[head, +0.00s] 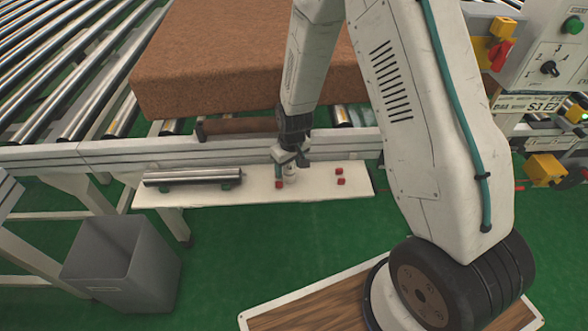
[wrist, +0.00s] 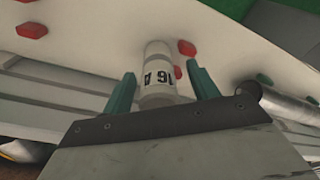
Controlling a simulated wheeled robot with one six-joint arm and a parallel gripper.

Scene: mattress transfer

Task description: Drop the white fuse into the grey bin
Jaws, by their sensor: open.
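The white fuse (wrist: 157,72) stands on the white shelf in the wrist view, with "16 A" printed on its side. My gripper (wrist: 160,88) is open, with one green finger on each side of the fuse; I cannot tell whether they touch it. In the head view the fuse (head: 291,168) is small and partly hidden by my gripper (head: 290,163), which is low over the shelf. The grey bin (head: 108,253) stands on the green floor at the lower left, below the shelf's left end.
The white shelf (head: 240,196) runs along the conveyor and carries a metal roller (head: 193,177) and several small red blocks (head: 340,181). A brown mattress block (head: 220,70) lies on the conveyor rollers behind. A control panel (head: 545,60) stands at the right.

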